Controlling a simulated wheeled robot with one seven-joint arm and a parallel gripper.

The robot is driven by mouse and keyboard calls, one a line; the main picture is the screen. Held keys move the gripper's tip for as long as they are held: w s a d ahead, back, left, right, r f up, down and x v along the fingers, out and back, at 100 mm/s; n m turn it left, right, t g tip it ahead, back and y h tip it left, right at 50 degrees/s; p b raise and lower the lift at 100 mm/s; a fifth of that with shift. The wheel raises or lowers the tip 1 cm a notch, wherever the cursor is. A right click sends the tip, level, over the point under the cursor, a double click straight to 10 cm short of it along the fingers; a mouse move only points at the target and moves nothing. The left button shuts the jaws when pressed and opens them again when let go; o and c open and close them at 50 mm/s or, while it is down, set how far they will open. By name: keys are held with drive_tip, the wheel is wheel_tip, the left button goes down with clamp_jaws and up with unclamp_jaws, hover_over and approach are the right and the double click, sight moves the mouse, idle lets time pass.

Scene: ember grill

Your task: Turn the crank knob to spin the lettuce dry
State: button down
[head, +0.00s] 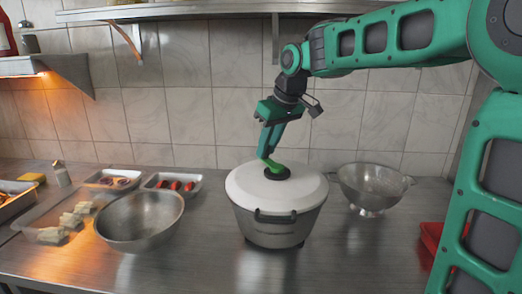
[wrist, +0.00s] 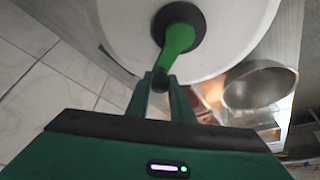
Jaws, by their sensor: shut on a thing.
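The salad spinner (head: 275,222) is a grey pot with a white lid (head: 245,183) and a dark front handle, standing upright on the steel counter. On the lid's middle sits a black hub with a green crank arm (head: 272,163); the crank also shows in the wrist view (wrist: 180,38). A dark crank knob (wrist: 178,75) is at the arm's outer end. My gripper (head: 265,156) reaches down from above to the crank's end, on the lid's far side. In the wrist view my gripper (wrist: 167,82) is shut on the knob, one finger at each side. No lettuce shows; the lid covers the inside.
A steel bowl (head: 141,222) stands left of the spinner, with bread pieces beside it. A colander (head: 371,186) stands to the right, near a red container (head: 431,238). Two food trays (head: 175,182) lie behind left. The counter in front is clear.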

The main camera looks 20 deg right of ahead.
drive_tip(key=c, duration=1.5)
unclamp_jaws()
drive_tip(key=shift+w, duration=0.1)
drive_tip(key=shift+r, duration=0.1)
